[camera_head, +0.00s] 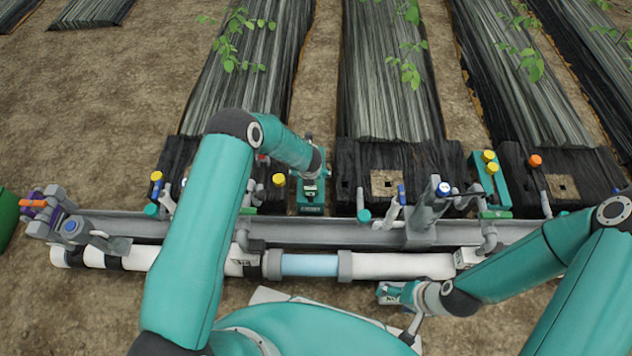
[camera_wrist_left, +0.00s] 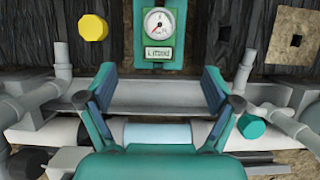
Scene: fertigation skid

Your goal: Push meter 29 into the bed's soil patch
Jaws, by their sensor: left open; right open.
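A round white dial gauge on a teal block (camera_wrist_left: 160,30) shows in the left wrist view, with a label plate that I cannot read surely. I cannot tell whether any thing in view is meter 29. My left gripper (camera_wrist_left: 160,88) is open and empty, its two fingers spread below the gauge block. In the head view its arm ends over a teal block (camera_head: 311,208), and its fingers are mostly hidden. A brown soil patch (camera_head: 378,176) with a dark square hole lies in the black bed to the right. My right gripper (camera_head: 384,292) is open, in front of the white pipe.
A grey rail (camera_head: 340,233) and a white pipe (camera_head: 400,265) run across in front of the beds. A second soil patch (camera_head: 553,183) lies further right.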

